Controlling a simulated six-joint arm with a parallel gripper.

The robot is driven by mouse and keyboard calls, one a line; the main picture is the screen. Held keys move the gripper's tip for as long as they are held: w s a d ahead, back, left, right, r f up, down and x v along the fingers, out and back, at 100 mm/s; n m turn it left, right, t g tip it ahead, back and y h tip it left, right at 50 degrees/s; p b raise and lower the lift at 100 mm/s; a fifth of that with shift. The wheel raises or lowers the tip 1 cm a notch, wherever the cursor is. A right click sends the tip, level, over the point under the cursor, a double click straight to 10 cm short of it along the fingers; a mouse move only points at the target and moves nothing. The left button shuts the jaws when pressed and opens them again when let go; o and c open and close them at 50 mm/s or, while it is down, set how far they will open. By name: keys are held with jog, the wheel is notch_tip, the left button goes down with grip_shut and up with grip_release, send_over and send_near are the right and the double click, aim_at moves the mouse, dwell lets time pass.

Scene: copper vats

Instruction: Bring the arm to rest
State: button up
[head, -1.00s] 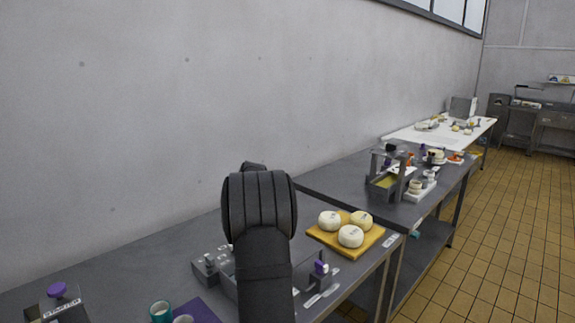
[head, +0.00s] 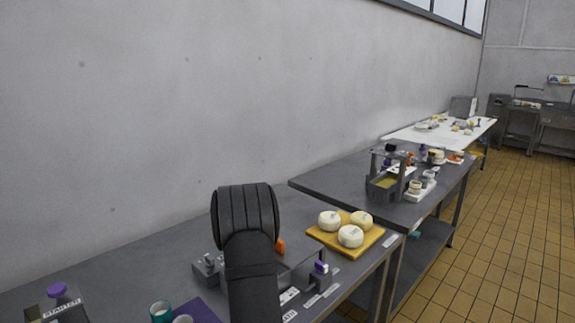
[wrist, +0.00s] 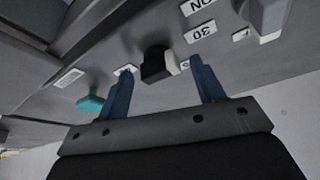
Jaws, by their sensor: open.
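My gripper (wrist: 162,85) shows in the wrist view with its two blue fingers spread apart, open and with nothing held between them. Beyond the fingers is a grey surface with a black knob-like thing (wrist: 155,64) and white labels, one reading "30" (wrist: 201,33). In the head view my dark arm stands upright over the near grey table (head: 150,262), and my gripper is hidden there.
A yellow board (head: 322,236) with three white cheeses (head: 350,237) lies right of my arm. A purple-topped device (head: 320,272), a teal cup (head: 161,311) and a starter container (head: 62,308) stand on the near table. A second table (head: 325,184) holds a glass-sided device (head: 385,180).

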jog(key=shift+a+m+t+h, duration=0.15)
jog(key=shift+m+h, duration=0.45)
jog(key=shift+m, duration=1.05)
jog(key=shift+a+m+t+h, duration=0.15)
jog(key=shift+m+h, duration=0.45)
jog(key=shift+m, duration=1.05)
jog(key=shift+m+g+h, duration=0.25)
jog(key=shift+m+h, duration=0.35)
jog(key=shift+m, duration=0.95)
jog(key=shift+m+g+h, duration=0.25)
jog(key=shift+m+h, duration=0.35)
jog(key=shift+m, duration=0.95)
